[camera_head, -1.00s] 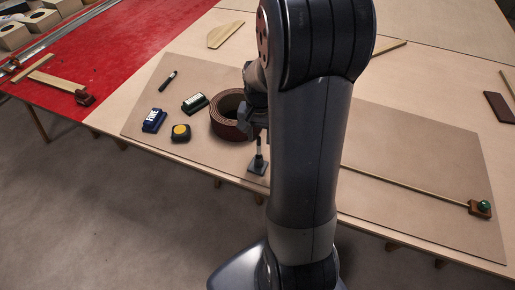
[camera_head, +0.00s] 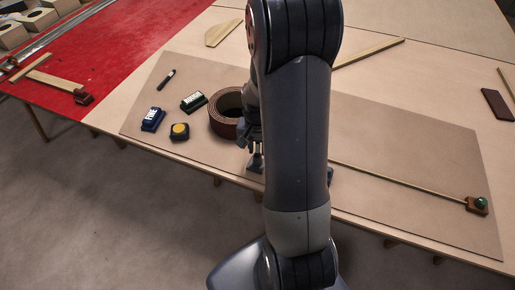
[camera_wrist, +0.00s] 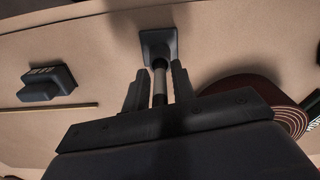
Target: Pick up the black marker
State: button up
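The black marker (camera_head: 166,79) lies flat on the tan board, far left in the head view, behind a blue block. My gripper (camera_wrist: 158,80) is well away from it, near the board's front edge and mostly hidden by my arm in the head view. In the wrist view its fingers stand either side of an upright post (camera_wrist: 160,66) on a dark square base (camera_wrist: 158,45). Narrow gaps seem to show beside the post, so the gripper looks open around it. I do not see the marker in the wrist view.
A brown coil (camera_head: 224,124) stands just left of my gripper. A white-labelled black stamp (camera_head: 193,102), a blue block (camera_head: 152,120) and a yellow-topped tape measure (camera_head: 180,131) sit farther left. A thin rod (camera_head: 400,184) runs right. A dark block (camera_wrist: 46,84) lies beside the post.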

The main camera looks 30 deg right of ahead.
grip_shut()
jog(key=shift+r, duration=0.1)
